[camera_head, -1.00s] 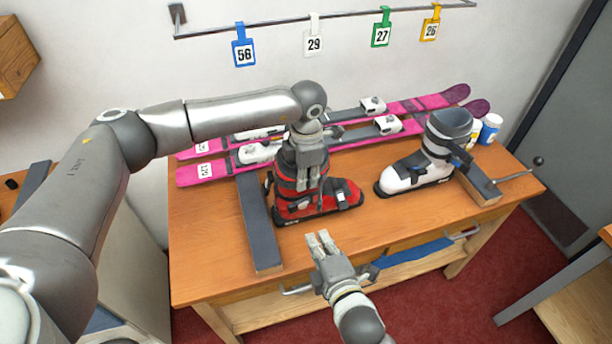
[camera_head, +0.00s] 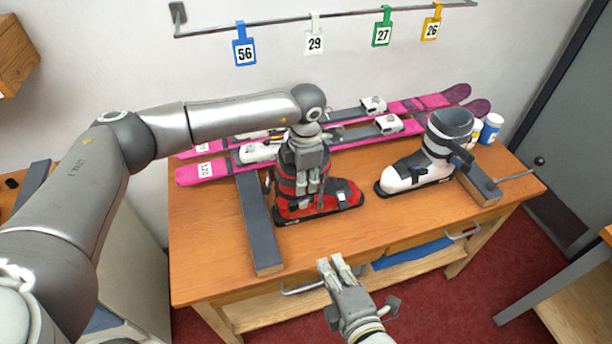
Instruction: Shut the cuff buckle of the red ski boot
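The red ski boot (camera_head: 340,194), red and black, stands upright on the bench, its toe to the right. My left gripper (camera_head: 307,190) points down in front of its cuff and hides much of the shaft and the buckles there. I cannot tell whether the cuff buckle is open or shut, or whether the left fingers touch it. The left fingers look close together, but what lies between them is not clear. My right gripper (camera_head: 330,262) is in front of the bench's near edge, clear of the boot, its fingers almost together and empty.
Pink skis (camera_head: 210,170) lie along the back. A dark padded bar (camera_head: 258,224) lies left of the red boot. Bare bench top (camera_head: 330,236) shows in front of it.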

